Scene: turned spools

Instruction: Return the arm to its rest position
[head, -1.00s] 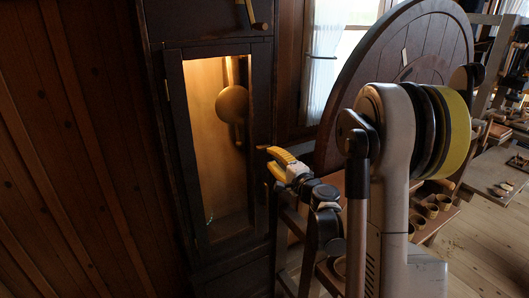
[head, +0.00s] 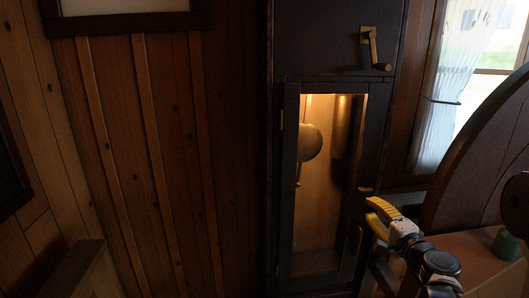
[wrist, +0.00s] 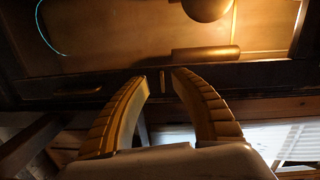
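My gripper (head: 369,208) has yellow ribbed fingers and is at the lower right in the head view, close to the right edge of the clock case door. In the wrist view my gripper (wrist: 160,77) shows its two curved fingers apart, with nothing held between them. A small brass piece (wrist: 162,81) on the dark door frame shows between the fingertips; I cannot tell whether they touch it. My arm reaches in from the lower right in the head view, and most of it is out of frame.
The tall dark clock case (head: 325,60) has a lit window with a round pendulum bob (head: 310,142). A crank (head: 373,50) sticks out above. A large dark round wooden piece (head: 485,165) and a green object (head: 505,244) are at right. Plank wall (head: 150,150) fills the left.

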